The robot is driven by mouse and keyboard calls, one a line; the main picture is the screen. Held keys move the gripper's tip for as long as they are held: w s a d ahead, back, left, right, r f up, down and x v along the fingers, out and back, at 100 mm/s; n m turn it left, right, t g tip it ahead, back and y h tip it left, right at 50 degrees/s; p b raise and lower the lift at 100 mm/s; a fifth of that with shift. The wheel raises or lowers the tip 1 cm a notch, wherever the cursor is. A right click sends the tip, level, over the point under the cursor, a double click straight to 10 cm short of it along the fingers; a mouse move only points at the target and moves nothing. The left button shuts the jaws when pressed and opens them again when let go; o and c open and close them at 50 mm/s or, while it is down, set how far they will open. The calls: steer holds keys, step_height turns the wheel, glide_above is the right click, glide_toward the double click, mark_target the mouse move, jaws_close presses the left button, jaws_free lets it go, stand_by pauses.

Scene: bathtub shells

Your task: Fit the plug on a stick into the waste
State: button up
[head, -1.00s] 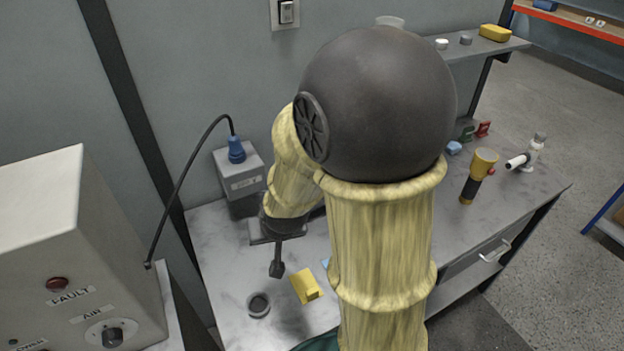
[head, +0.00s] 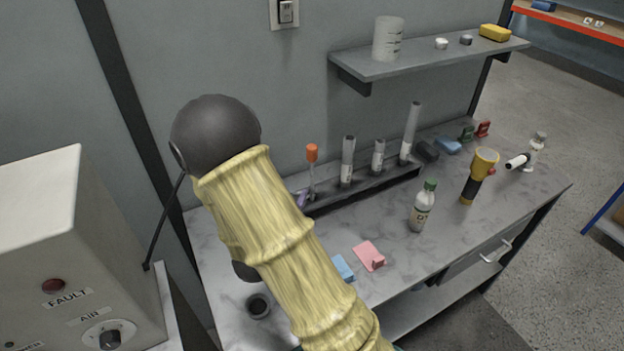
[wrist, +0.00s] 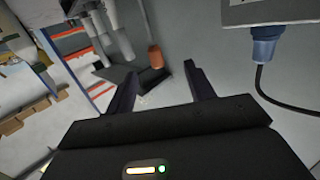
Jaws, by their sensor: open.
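The plug on a stick, with an orange head (head: 311,153) and a thin pale stem, stands upright in a long dark rack (head: 365,187) at the back of the bench. In the wrist view, the orange head (wrist: 155,56) shows upside down, beyond and between my fingertips. My gripper (wrist: 161,70) is open with nothing between its fingers; the plug is apart from them. In the head view my arm hides the gripper. The waste, a dark round ring with a hole (head: 258,306), is at the bench's front left, just left of my arm.
Several grey tubes (head: 347,160) stand in the rack right of the plug. A green-capped bottle (head: 422,206), a pink block (head: 369,256) and a yellow torch (head: 479,176) occupy the bench. A box with a blue connector (wrist: 265,50) shows in the wrist view. A shelf (head: 430,60) overhangs behind.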

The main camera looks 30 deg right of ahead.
mark_target(308, 158)
steer(key=shift+s+d+r+h, duration=0.1)
steer(key=shift+s+r+h, duration=0.15)
steer(key=shift+r+h, duration=0.2)
steer(key=p+x, duration=0.4)
steer(key=x, duration=0.7)
steer(key=shift+w+d+r, duration=0.2)
steer(key=shift+r, duration=0.05)
steer(key=shift+w+d+f, duration=0.1)
steer(key=shift+w+d, duration=0.1)
steer(key=shift+w, duration=0.05)
